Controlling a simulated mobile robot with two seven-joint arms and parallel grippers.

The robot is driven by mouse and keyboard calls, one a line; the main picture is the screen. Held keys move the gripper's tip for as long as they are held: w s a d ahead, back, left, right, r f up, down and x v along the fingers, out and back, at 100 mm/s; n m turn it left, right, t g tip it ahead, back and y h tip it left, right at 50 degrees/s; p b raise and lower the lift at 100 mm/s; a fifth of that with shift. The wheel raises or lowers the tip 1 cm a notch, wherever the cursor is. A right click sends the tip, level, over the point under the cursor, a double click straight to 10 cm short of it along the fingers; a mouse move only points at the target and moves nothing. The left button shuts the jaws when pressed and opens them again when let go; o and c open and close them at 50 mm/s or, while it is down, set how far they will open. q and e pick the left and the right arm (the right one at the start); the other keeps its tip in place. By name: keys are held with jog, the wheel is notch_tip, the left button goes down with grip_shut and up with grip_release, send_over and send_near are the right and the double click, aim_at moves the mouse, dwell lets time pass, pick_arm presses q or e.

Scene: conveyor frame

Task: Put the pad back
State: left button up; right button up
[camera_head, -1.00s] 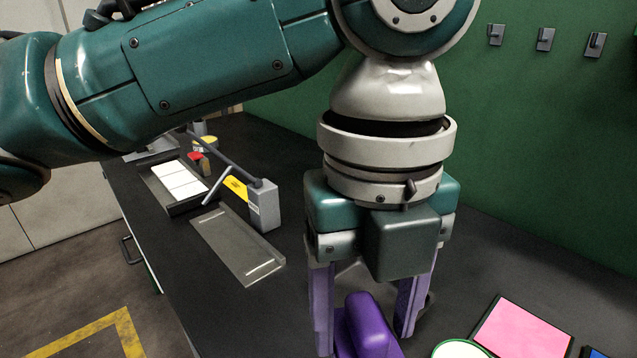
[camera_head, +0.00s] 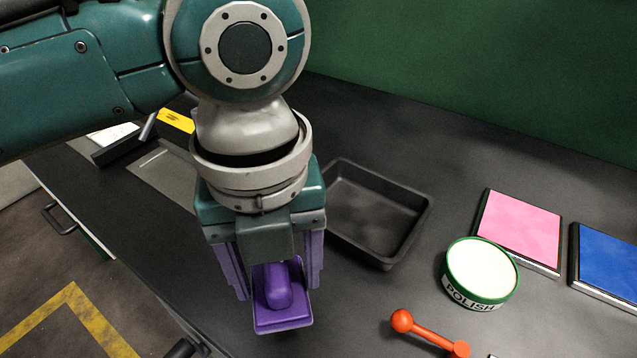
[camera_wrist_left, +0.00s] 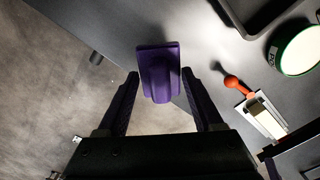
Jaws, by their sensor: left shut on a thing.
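The purple pad (camera_head: 284,318) has a flat base and a raised rounded grip. My left gripper (camera_head: 278,288) is shut on it, with the grip between its two purple fingers. The pad is held near the front edge of the dark bench. The left wrist view also shows the pad (camera_wrist_left: 158,78) between the fingers (camera_wrist_left: 162,92), over the bench edge. I cannot tell how high the pad is above the bench.
A black empty tray (camera_head: 410,238) lies just right of my left gripper. Further right are a polish tin (camera_head: 480,272), an orange tool (camera_head: 430,335), a pink panel (camera_head: 518,230) and a blue panel (camera_head: 608,256). A yellow-labelled device (camera_head: 176,121) stands behind left.

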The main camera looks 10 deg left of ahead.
aim_at(275, 269)
pick_arm(q)
jog(key=shift+f+b, duration=0.65)
jog(key=shift+f, duration=2.25)
pick_arm(e)
jog(key=shift+a+f, duration=0.2)
jog(key=shift+f, duration=0.55)
pick_arm(q)
jog(key=shift+f, duration=0.2)
pick_arm(e)
jog(key=shift+f, duration=0.1)
pick_arm(q)
jog(key=o, duration=1.2)
notch_tip(275, 269, up, 12)
jog(key=p, duration=0.3)
jog(key=shift+r, duration=0.2)
jog(key=s+d+f+n+t+h, duration=0.2)
jog(key=s+d+n+h, duration=0.25)
jog(key=n, duration=0.65)
jog(key=s+a+f+n+y, duration=0.1)
jog(key=s+a+n+y, duration=0.1)
jog(key=a+n, duration=0.5)
jog(key=s+a+f+n+t+y, duration=0.1)
jog(key=s+a+n, duration=0.4)
jog(key=n, duration=0.6)
jog(key=shift+s+a+t+y, duration=0.3)
jog(key=shift+a+y, duration=0.35)
jog(key=shift+a, duration=0.35)
pick_arm(e)
notch_tip(275, 269, up, 3)
jog(key=shift+r, duration=0.1)
